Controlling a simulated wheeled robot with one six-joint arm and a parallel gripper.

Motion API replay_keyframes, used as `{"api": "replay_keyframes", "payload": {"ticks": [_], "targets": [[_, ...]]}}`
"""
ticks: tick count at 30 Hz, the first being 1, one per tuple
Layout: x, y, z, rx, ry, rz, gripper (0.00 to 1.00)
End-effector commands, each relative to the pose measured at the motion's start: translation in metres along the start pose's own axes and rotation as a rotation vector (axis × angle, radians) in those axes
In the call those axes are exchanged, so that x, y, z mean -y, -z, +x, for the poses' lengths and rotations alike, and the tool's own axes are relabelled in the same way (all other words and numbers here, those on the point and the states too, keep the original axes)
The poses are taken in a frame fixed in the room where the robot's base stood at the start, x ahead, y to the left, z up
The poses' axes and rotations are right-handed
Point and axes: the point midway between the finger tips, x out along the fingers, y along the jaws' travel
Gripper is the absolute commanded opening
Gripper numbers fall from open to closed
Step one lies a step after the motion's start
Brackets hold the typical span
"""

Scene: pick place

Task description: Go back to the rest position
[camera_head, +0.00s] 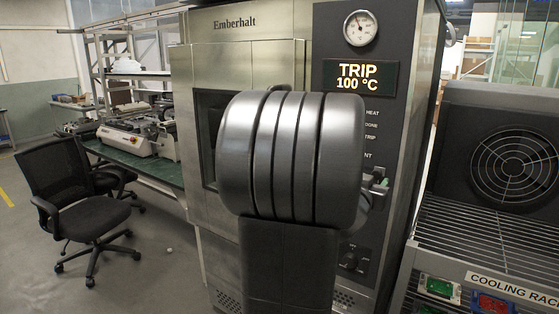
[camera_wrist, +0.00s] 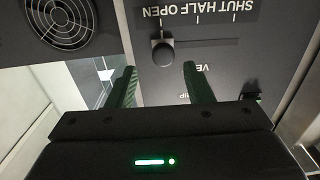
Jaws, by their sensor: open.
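My gripper (camera_wrist: 160,66) shows in the wrist view with its two dark green fingers apart and nothing between the tips. The oven's display (camera_head: 360,77) reads TRIP 100 °C.
At the right stands the cooling rack (camera_head: 510,290) with a fan (camera_head: 514,165), and green and red units sit at its front. A black office chair (camera_head: 80,200) and a green-topped workbench (camera_head: 150,168) stand at the left. Open floor lies in front of the chair.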

Motion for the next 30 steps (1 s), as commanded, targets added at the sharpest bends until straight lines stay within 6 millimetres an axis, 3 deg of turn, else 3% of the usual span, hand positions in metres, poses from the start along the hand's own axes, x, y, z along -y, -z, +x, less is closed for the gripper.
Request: {"api": "replay_keyframes", "payload": {"ticks": [6,12,30], "targets": [[0.0,0.0,0.036,0.001,0.0,-0.001,0.47],[0.0,0.0,0.056,0.001,0.0,-0.001,0.47],[0.001,0.001,0.06,0.001,0.004,0.0,0.47]]}}
